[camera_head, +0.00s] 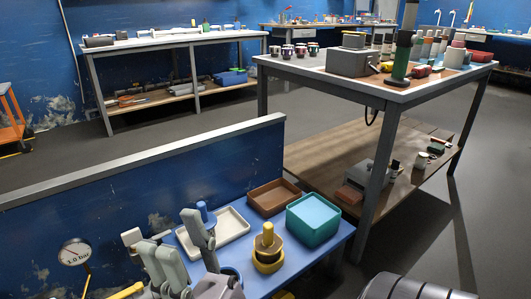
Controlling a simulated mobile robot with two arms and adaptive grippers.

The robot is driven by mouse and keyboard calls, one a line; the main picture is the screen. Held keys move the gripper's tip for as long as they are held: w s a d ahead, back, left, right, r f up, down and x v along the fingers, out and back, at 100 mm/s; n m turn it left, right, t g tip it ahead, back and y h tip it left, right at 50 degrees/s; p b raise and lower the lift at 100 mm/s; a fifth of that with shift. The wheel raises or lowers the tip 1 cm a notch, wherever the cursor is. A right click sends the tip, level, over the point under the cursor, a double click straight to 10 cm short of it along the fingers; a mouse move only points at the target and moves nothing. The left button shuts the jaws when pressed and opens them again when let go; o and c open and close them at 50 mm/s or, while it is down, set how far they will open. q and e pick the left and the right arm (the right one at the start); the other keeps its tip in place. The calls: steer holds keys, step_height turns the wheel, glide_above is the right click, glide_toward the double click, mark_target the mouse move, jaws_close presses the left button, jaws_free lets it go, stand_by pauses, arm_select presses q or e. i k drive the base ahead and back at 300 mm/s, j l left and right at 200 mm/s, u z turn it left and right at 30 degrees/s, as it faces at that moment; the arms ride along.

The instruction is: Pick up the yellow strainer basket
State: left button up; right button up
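A yellow round piece with an upright yellow knob and a dark band around its middle (267,255) stands on the blue bench; it looks like the strainer basket, but its mesh cannot be made out.
The blue bench (330,240) also bears a teal bin (314,219), a brown tray (274,197) and a cream tray (222,234) close by. A blue partition (130,210) runs behind it. A crowded worktable (292,67) is beyond.

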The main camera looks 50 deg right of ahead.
mark_target(268, 244)
steer(key=z, duration=1.6)
steer(key=i+l+u, duration=0.55)
steer(key=i+l, duration=0.15)
steer(key=l, duration=0.2)
